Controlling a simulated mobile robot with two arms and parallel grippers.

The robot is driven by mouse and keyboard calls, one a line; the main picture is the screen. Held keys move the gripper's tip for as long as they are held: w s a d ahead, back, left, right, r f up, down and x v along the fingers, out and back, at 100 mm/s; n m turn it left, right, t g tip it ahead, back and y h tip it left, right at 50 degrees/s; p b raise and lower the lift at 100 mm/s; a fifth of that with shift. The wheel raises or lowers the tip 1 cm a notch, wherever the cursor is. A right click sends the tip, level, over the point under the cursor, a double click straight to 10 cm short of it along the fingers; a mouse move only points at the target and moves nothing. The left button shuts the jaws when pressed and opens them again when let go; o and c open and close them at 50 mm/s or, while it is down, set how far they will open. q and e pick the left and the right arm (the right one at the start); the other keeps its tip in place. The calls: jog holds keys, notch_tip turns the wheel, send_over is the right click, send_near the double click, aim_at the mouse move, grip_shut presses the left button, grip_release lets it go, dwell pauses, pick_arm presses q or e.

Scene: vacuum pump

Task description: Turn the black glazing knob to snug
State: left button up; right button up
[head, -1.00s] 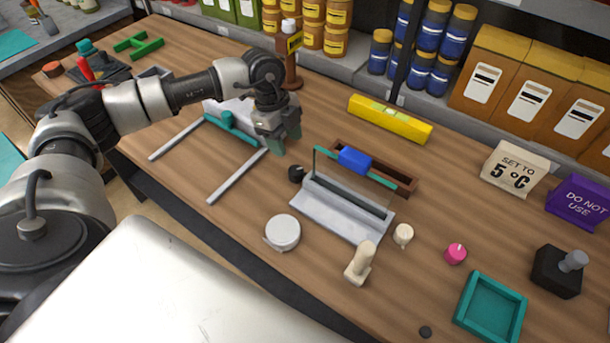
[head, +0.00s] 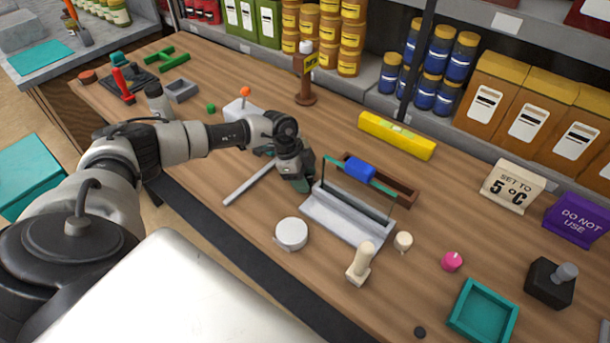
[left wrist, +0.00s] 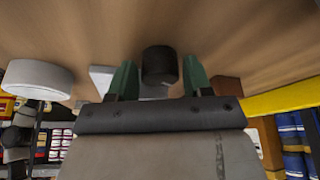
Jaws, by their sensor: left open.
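The black knob (left wrist: 159,62) shows in the left wrist view as a dark cylinder between my two green fingertips. My left gripper (left wrist: 160,80) is open, with one finger on each side of the knob; whether they touch it I cannot tell. In the head view my left gripper (head: 301,183) points down at the left end of the grey glazing fixture (head: 340,222) and hides the knob. The fixture holds an upright clear pane with a blue piece (head: 359,170) on top. My right gripper is not in view.
A white round dial (head: 292,233), a cream lever (head: 361,262), a cream knob (head: 403,240) and a pink knob (head: 452,260) are in front and right. A yellow level (head: 396,135) lies behind. A teal tray (head: 483,311) is at the front right. A metal rail (head: 248,183) lies to the left.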

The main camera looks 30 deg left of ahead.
pick_arm(q)
jog(key=shift+f, duration=0.1)
jog(key=shift+c, duration=3.2)
jog(key=shift+w+m+g, duration=0.1)
jog(key=shift+m+g, duration=0.3)
jog(key=shift+m, duration=0.7)
jog(key=shift+m+b, duration=0.3)
jog(key=shift+m, duration=0.2)
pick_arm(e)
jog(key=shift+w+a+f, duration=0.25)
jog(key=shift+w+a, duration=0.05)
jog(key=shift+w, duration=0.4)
